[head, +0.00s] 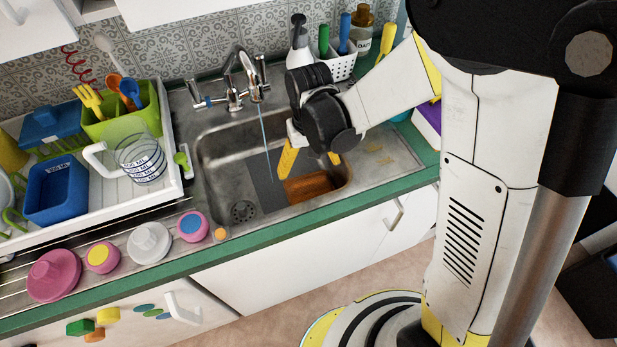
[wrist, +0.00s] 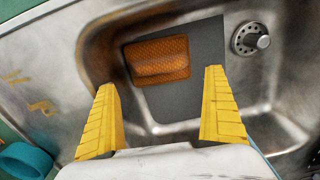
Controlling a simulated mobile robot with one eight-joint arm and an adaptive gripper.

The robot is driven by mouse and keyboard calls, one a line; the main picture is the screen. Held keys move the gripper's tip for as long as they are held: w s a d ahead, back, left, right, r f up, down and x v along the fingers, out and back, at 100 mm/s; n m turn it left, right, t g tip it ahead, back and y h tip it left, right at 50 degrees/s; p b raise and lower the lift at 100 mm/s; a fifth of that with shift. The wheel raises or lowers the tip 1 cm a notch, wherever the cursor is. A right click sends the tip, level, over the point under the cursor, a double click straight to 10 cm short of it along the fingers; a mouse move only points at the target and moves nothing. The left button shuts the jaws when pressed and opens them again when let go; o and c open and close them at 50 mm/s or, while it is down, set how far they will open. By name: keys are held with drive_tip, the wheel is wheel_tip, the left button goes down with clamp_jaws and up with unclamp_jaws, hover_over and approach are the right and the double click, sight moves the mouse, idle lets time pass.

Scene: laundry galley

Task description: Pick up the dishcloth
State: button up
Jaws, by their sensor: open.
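The dishcloth looks to be the orange-brown textured rectangle (head: 314,186) lying in the sink, at the right end of a flat grey mat. In the wrist view the orange cloth (wrist: 158,60) lies on the grey mat (wrist: 200,85), with a raised fold or ridge across its middle. My gripper (head: 311,160) is over the sink basin, above the cloth, with its yellow fingers apart and nothing between them. In the wrist view my gripper (wrist: 165,110) points at the basin, and the cloth is beyond the fingertips, apart from them. The arm hides part of the basin's back right.
The steel sink (head: 220,150) has walls around the cloth. A faucet (head: 240,80) stands behind, with a thin stream of water falling into the basin. A drain (wrist: 250,38) is beside the mat. A white dish tray (head: 172,185) stands left; a white caddy (head: 340,66) stands behind.

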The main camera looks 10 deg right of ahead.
sight(310, 180)
wheel_tip(310, 180, down, 8)
drive_tip(key=b, duration=0.3)
drive_tip(key=shift+w+d+r, duration=0.1)
drive_tip(key=shift+r, duration=0.1)
drive_tip(key=c, duration=0.9)
